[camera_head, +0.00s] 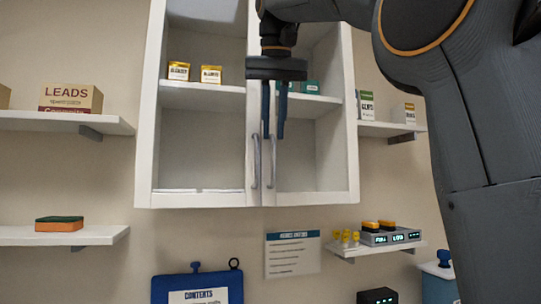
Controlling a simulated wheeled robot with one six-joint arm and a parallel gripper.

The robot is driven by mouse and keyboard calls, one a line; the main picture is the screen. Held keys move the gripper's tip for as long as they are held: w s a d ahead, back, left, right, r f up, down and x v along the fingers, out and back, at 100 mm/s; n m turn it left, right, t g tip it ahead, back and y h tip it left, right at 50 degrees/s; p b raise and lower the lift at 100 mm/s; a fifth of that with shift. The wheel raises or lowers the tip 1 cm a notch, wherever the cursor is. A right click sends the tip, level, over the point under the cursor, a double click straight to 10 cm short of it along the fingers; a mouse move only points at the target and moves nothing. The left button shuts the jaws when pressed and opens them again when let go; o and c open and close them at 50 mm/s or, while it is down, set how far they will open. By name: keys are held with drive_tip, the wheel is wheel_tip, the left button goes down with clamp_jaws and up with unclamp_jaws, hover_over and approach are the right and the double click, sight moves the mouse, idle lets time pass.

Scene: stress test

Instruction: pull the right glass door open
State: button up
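The white wall cabinet has two glass doors that meet in the middle, and both look closed. The right glass door (317,160) has a grey vertical bar handle (272,165) on its left edge. The left glass door (200,150) has a matching handle (256,160) beside it. My gripper (274,136) points down in front of the cabinet, with its two blue fingers apart and nothing seen between them. Its fingertips show around the top end of the right handle. I cannot tell the depth between them, or whether they touch.
Small boxes stand on the shelf behind the doors. Wall shelves flank the cabinet, with a LEADS box (71,98) and a sponge (59,223) at left and a charger (390,234) at lower right. A blue clipboard (170,290) and a notice (293,254) are below. My arm covers the right side.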

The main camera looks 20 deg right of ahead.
sight(273, 150)
drive_tip(key=shift+x, duration=3.55)
drive_tip(key=shift+s, duration=0.1)
drive_tip(key=shift+d, duration=0.1)
clamp_jaws()
